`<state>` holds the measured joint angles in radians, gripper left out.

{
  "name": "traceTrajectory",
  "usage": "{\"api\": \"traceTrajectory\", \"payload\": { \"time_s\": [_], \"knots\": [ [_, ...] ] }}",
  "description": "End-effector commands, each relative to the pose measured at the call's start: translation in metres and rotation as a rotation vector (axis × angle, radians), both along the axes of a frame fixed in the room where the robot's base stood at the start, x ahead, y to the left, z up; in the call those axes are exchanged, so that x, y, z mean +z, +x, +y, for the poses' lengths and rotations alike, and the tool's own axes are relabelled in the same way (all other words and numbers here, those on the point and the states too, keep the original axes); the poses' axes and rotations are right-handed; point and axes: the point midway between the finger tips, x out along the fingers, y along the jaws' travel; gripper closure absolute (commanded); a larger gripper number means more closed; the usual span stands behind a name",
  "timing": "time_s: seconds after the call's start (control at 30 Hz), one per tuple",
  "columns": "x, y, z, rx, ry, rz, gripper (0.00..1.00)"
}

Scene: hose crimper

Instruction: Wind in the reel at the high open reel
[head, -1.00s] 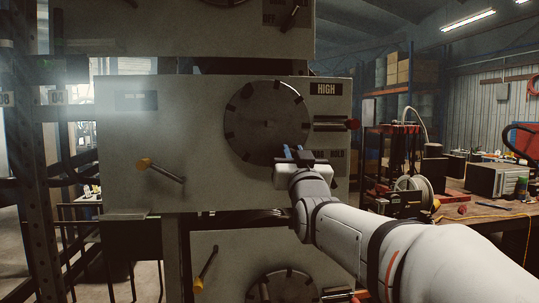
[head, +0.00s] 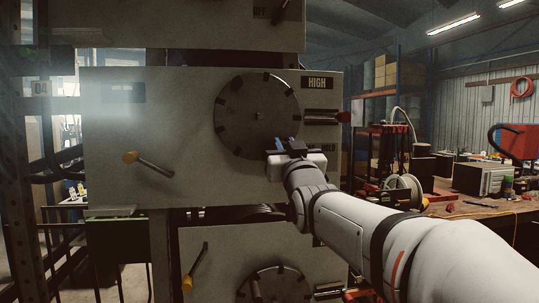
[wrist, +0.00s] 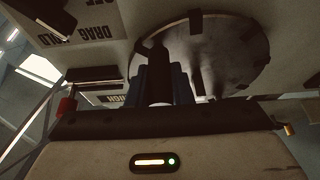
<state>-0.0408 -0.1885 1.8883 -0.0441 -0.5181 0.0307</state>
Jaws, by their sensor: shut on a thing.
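The high open reel shows as a round dark disc (head: 245,125) with dark blocks around its rim, on a pale panel marked HIGH (head: 317,82). In the wrist view the disc (wrist: 225,50) fills the upper middle. My gripper (head: 285,145) is at the disc's lower right edge, and its blue fingers are shut. In the wrist view my gripper (wrist: 162,88) has a dark upright peg (wrist: 152,56) between its fingers, against the disc. The peg's base is hard to make out. A red-knobbed lever (head: 342,117) sits right of the disc, above a partly hidden HOLD label.
A yellow-knobbed lever (head: 131,158) sticks out of the same panel at the left. Another panel below carries a second disc (head: 278,284) and a lever (head: 188,280). A cluttered workbench (head: 480,207) stands at the right.

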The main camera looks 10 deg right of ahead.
Motion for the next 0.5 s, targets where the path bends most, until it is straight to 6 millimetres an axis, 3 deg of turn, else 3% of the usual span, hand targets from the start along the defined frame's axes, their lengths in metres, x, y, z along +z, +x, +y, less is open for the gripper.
{"api": "traceTrajectory", "payload": {
  "time_s": [0.27,0.3,0.5],
  "knots": [
    [0.0058,-0.0015,0.0037,0.006,0.001,-0.010,1.00],
    [0.0058,-0.0016,0.0044,0.007,0.001,-0.010,0.77],
    [0.0043,-0.0014,0.0074,0.012,0.001,-0.007,0.61]
  ]
}}
